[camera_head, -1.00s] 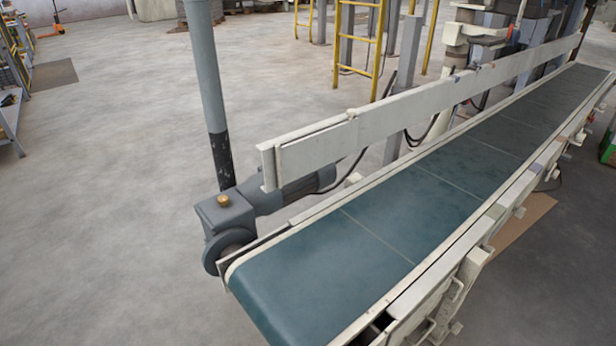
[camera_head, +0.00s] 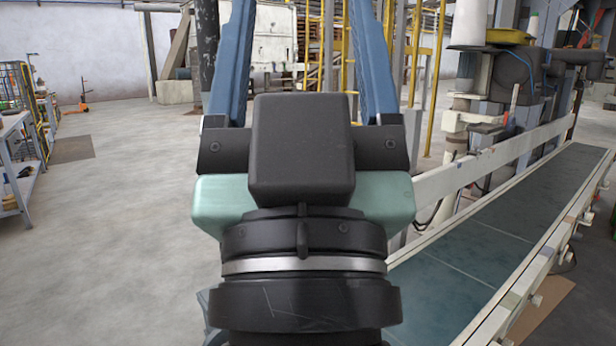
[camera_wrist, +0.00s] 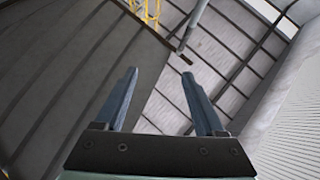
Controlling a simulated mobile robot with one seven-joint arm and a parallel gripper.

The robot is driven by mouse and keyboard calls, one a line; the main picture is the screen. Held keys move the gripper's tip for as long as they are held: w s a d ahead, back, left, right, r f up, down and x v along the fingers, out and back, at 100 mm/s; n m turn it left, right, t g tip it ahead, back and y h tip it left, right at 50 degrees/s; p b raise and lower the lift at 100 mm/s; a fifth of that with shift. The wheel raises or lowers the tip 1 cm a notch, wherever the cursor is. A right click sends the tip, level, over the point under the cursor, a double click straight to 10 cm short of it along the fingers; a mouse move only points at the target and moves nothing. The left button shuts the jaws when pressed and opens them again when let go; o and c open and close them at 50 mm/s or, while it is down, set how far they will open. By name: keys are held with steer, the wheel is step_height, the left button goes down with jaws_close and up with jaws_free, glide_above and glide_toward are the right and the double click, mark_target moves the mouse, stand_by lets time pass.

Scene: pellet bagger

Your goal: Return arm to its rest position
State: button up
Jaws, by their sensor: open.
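My gripper (camera_head: 300,60) stands raised in the middle of the head view, pointing up and away. Its two blue fingers are spread well apart, with nothing between them. In the wrist view my gripper (camera_wrist: 155,95) also shows open and empty, against the roof and wall of the hall. My wrist hides part of the conveyor's near end and the floor behind it.
A conveyor with a green belt (camera_head: 480,245) and a pale side rail (camera_head: 500,155) runs along the right. A shelf rack (camera_head: 15,165) stands at the far left. Yellow ladder framing (camera_head: 435,75) rises behind. The floor (camera_head: 120,220) at left is clear.

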step_height(320, 180, up, 39)
steer(key=s+p, duration=0.1)
steer(key=p, duration=3.7)
steer(key=shift+d+f, duration=0.1)
